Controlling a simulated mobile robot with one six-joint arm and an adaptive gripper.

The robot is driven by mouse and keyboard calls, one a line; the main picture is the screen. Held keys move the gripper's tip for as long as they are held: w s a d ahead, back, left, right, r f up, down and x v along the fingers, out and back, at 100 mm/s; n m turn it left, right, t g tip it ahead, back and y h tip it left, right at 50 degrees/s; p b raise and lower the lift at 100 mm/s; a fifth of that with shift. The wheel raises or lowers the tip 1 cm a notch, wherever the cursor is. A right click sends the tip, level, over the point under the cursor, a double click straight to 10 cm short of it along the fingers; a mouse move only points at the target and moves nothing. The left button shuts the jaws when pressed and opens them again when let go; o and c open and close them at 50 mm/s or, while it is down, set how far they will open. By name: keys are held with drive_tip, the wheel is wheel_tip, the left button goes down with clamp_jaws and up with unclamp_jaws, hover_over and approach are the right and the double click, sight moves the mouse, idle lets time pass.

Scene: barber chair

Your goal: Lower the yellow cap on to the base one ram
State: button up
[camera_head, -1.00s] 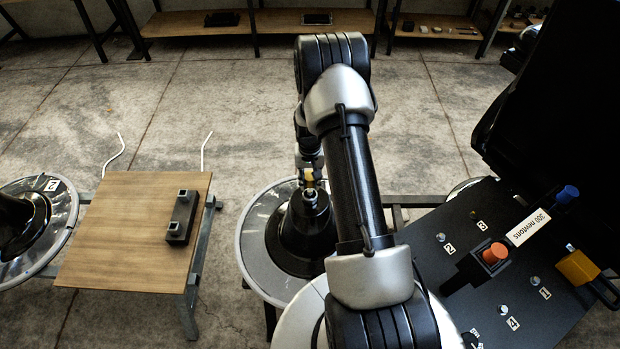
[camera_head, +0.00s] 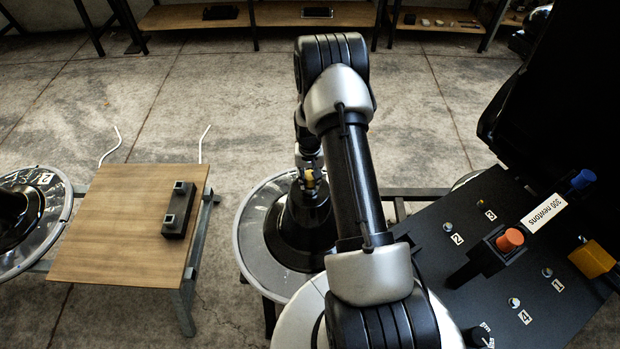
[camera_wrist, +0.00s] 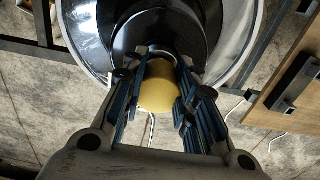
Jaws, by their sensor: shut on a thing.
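My gripper (camera_head: 309,177) is shut on the yellow cap (camera_head: 310,182) in the head view. The cap is over the top of the black conical base (camera_head: 302,225) in the middle, which stands on a round grey disc (camera_head: 254,228). I cannot tell whether the cap touches the ram, whose tip is hidden behind the cap and fingers. In the wrist view, the yellow cap (camera_wrist: 158,88) sits between the two fingers, with the dark base (camera_wrist: 125,30) behind it. No number shows on this base; the left base (camera_head: 12,212) bears a 2.
A wooden table (camera_head: 110,220) with a dark two-socket block (camera_head: 178,210) stands at left. Shelves line the back.

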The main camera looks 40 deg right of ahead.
sight(310, 177)
drive_tip(key=shift+f+b, duration=0.5)
drive_tip(key=shift+f, duration=0.15)
drive_tip(key=o, duration=0.9)
drive_tip(key=shift+c, duration=0.2)
drive_tip(key=shift+r, duration=0.1)
drive_tip(key=shift+r+p, duration=2.8)
drive_tip(key=shift+r, duration=1.7)
